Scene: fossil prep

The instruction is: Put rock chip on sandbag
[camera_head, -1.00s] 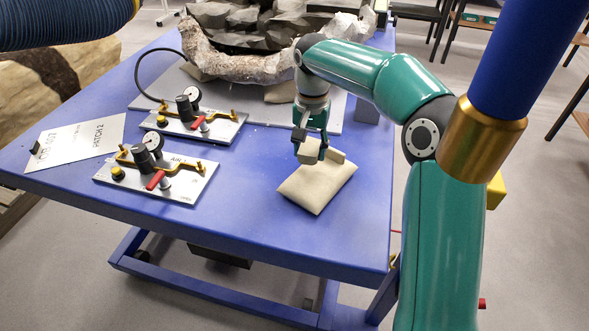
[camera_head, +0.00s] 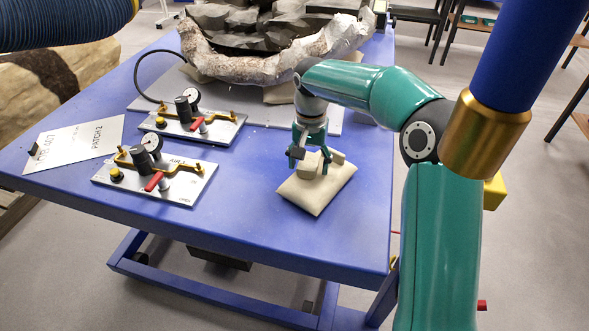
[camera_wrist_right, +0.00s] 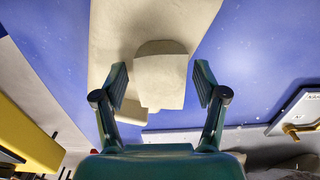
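The beige sandbag (camera_head: 316,197) lies on the blue table near its right edge. The pale rock chip (camera_head: 308,171) rests on top of the sandbag, partly hidden by the fingers in the head view. In the right wrist view, the rock chip (camera_wrist_right: 160,80) is a squarish block with a rounded top, against the beige sandbag (camera_wrist_right: 115,30). My right gripper (camera_head: 311,164) is open around the chip, its fingers (camera_wrist_right: 162,84) on either side with a gap at each. A small pale lump shows right of the gripper; I cannot tell what it is. My left gripper is not in view.
Two metal plates with gauges and red levers, (camera_head: 195,128) and (camera_head: 155,180), sit left of the sandbag. A labelled white sheet (camera_head: 75,143) lies farther left. A jacketed fossil block (camera_head: 240,68) stands behind. The table front is clear.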

